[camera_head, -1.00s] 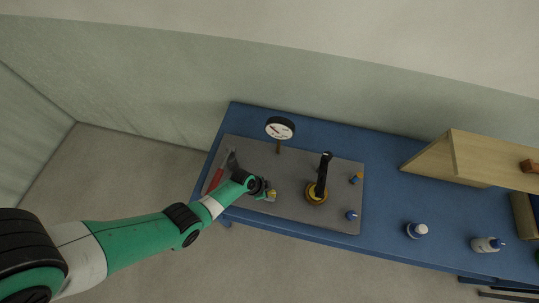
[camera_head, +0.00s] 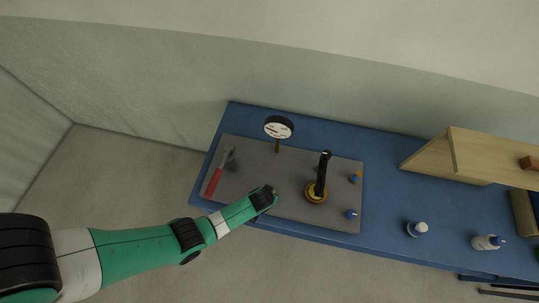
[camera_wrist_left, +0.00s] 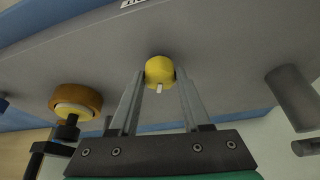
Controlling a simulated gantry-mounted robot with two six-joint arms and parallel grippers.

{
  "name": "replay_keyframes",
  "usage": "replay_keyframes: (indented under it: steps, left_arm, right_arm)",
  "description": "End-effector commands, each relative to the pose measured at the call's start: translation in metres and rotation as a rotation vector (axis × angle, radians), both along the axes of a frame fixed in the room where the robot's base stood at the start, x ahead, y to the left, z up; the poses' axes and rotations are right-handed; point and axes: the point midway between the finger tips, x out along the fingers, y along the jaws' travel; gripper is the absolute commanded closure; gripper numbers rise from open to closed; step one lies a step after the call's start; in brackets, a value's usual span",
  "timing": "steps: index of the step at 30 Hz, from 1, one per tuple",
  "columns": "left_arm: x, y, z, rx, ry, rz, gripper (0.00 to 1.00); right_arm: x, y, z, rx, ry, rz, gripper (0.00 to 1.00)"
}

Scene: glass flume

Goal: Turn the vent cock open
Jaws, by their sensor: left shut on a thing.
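The vent cock appears to be the small yellow knob (camera_wrist_left: 160,70) with a pale mark on its end, on the grey plate. My left gripper (camera_wrist_left: 160,80) is shut on this knob, one finger on each side, in the left wrist view. In the head view my left gripper (camera_head: 274,190) is at the plate's front edge, left of the brass fitting, and largely hides the knob. My right gripper is in neither view.
The grey plate (camera_head: 290,205) lies on a blue bench (camera_head: 380,225). White bottles (camera_head: 417,229) are at right.

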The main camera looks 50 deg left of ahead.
Motion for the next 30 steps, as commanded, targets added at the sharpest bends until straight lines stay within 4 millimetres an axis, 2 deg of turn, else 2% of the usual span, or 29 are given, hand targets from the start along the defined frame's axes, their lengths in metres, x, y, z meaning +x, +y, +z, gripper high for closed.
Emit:
replay_keyframes:
  steps: [13,30]
  left_arm:
    - [0.0006,-0.0021,-0.0008,-0.001,0.003,0.306,1.00]
    - [0.0008,-0.0024,-0.0011,-0.004,0.002,0.383,1.00]
  right_arm:
    - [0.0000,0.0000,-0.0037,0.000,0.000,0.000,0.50]
    - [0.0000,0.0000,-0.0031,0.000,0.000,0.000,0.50]
